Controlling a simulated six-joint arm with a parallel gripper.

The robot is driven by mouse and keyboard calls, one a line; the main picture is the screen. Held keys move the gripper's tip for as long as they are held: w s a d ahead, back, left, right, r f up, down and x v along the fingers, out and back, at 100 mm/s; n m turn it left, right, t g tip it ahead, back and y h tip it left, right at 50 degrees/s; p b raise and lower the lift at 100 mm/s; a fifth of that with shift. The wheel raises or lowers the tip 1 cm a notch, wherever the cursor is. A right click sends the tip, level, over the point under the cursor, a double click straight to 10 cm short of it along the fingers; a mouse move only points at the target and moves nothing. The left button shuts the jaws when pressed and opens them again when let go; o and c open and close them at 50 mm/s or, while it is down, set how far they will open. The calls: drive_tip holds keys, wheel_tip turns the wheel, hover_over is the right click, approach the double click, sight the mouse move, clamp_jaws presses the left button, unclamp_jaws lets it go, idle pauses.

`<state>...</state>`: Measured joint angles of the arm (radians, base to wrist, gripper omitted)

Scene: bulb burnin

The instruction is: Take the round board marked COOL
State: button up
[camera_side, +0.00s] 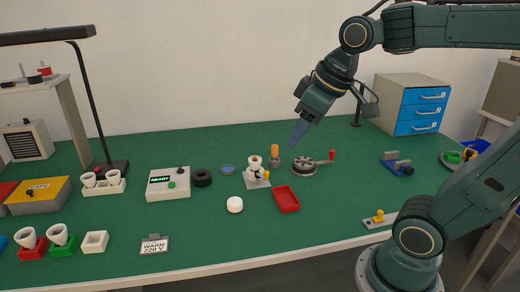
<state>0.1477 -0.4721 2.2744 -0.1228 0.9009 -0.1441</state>
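No marking COOL can be read in this view. A round, flat, board-like thing (447,164) lies at the far right of the table, with green and dark items on it and partly hidden by my arm; I cannot tell whether it is marked. A rectangular plate marked WARM 220 V (154,245) lies near the front left edge. My gripper (298,132) hangs above the middle of the table, pointing down and left. Its blue-grey fingers are seen nearly edge on, so the gap between them is hidden. Nothing is visibly held.
Below my gripper are a round grey device with a red-knobbed lever (305,167), an orange-handled tool (275,153), a white socket stand (256,176) and a red tray (285,199). A control box reading READY (168,184) stands left. The front centre is clear. A drawer cabinet (412,104) stands behind.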

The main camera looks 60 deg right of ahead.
drive_tip(key=w+d+f+n+g, duration=0.1)
drive_tip(key=w+d, duration=0.5)
drive_tip(key=w, duration=0.2)
drive_tip(key=w+d+f+n, duration=0.1)
drive_tip(key=w+d, duration=0.4)
drive_tip(key=w, duration=0.3)
drive_tip(key=w+d+f+n+y, duration=0.1)
drive_tip(key=w+d+f, duration=0.1)
drive_tip(key=d, duration=0.3)
drive_tip(key=w+d+f+n, duration=0.1)
drive_tip(key=w+d+f, duration=0.2)
drive_tip(key=d, duration=0.1)
drive_tip(key=y, duration=0.1)
hover_over(256, 157)
drive_tip(key=s+d, duration=0.2)
drive_tip(key=s, duration=0.1)
wheel_tip(256, 157, down, 15)
drive_tip(key=shift+w+a+n, duration=0.2)
drive_tip(key=shift+a+n, duration=0.05)
drive_tip(key=shift+n, duration=0.15)
drive_tip(key=shift+f, duration=0.1)
drive_tip(key=shift+x, duration=2.35)
drive_tip(key=shift+w+a+f, duration=0.1)
drive_tip(key=shift+a+f, duration=0.1)
drive_tip(key=shift+f, duration=0.05)
